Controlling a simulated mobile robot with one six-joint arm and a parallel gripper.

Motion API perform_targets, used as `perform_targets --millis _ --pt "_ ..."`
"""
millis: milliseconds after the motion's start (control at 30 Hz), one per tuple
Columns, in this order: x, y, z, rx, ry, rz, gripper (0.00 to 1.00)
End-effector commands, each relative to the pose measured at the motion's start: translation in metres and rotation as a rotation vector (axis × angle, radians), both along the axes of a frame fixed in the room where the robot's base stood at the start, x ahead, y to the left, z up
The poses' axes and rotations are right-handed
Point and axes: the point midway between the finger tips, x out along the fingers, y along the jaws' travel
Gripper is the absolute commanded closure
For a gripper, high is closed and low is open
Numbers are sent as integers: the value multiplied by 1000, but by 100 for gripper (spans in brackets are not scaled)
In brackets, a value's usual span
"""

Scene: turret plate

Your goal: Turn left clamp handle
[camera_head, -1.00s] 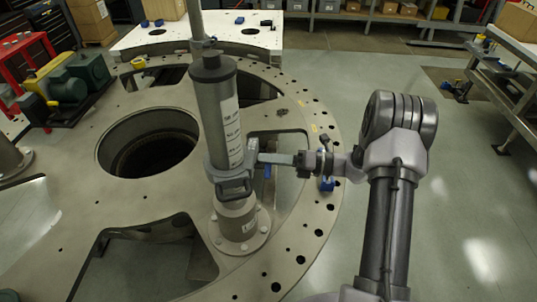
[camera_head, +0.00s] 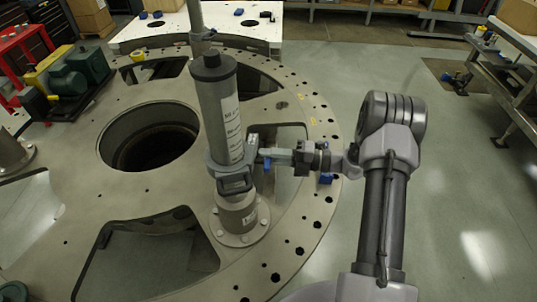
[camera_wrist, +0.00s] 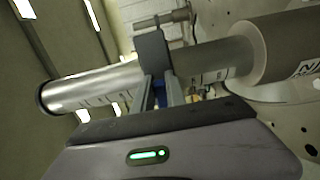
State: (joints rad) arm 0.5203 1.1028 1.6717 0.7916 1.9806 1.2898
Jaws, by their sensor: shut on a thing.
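A grey upright cylinder (camera_head: 217,110) with a dark cap and white label stands on a flanged base (camera_head: 240,222). A grey clamp (camera_head: 233,180) encircles its lower part. The left clamp handle (camera_head: 272,152) sticks out from the clamp's right side. My gripper (camera_head: 290,156) reaches in from the right and is shut on the handle. In the wrist view, my gripper's fingers (camera_wrist: 164,92) with blue pads meet the grey clamp (camera_wrist: 153,55) at the cylinder (camera_wrist: 95,88). The exact contact at the fingertips is partly hidden.
The round metal plate (camera_head: 75,195) has a large round hole and several cut-outs around the cylinder. Green and yellow machinery (camera_head: 75,75) stands at the left. A white table (camera_head: 180,28) is behind. Open floor (camera_head: 450,180) lies right of my arm.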

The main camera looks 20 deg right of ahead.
Motion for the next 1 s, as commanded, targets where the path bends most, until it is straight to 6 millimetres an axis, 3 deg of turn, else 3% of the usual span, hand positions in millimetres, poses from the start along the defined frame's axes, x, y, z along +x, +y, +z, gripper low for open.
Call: perform_targets --millis 433,467,567,1000 --pt "1 0 1 6 9 -2 100" --pt "0 0 1 6 9 -2 82" --pt "0 0 1 5 8 -2 62" --pt "0 -1 0 4 8 -1 62"
